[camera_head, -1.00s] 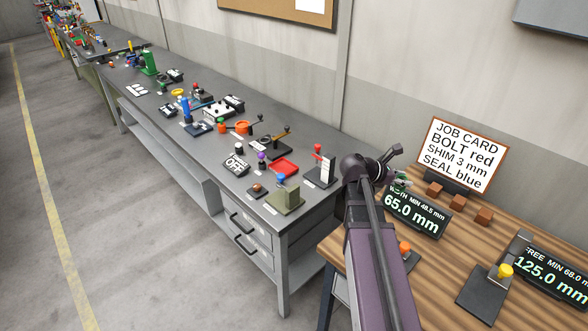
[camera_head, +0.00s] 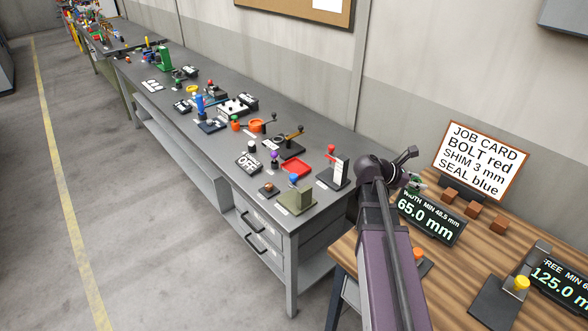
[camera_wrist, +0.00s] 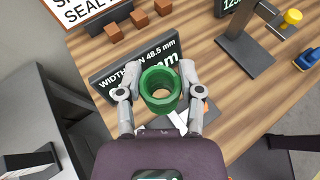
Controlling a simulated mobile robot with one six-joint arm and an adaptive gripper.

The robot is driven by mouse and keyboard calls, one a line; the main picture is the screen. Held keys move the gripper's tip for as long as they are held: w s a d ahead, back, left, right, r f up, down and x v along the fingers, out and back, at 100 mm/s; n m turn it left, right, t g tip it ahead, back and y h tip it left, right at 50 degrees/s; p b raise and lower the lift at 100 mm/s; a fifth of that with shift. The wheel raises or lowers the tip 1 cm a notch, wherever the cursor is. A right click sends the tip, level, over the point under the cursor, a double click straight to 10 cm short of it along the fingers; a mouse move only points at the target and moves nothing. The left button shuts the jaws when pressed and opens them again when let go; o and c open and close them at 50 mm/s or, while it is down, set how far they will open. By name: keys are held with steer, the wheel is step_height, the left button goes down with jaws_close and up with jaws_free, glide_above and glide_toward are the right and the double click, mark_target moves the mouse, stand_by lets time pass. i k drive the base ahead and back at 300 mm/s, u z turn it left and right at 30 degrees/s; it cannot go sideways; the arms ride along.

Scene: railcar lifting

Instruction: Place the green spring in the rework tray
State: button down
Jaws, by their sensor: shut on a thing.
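The green spring (camera_wrist: 160,90) shows in the wrist view as a green ring-shaped coil with an open middle. My gripper (camera_wrist: 161,76) is shut on it, with one grey finger on each side. In the head view my gripper (camera_head: 413,181) is mostly hidden behind my arm, just behind the 65.0 mm display.
The wooden table (camera_head: 455,260) holds the width display (camera_head: 428,218), the job card (camera_head: 481,160), several brown blocks (camera_head: 473,209) and a stand with a yellow knob (camera_head: 521,283). The grey bench (camera_head: 330,205) carries many levers and fixtures. Open floor lies to the left.

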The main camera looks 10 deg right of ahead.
mark_target(296, 168)
steer(key=u, duration=0.05)
steer(key=i, duration=0.95)
steer(key=z, duration=0.05)
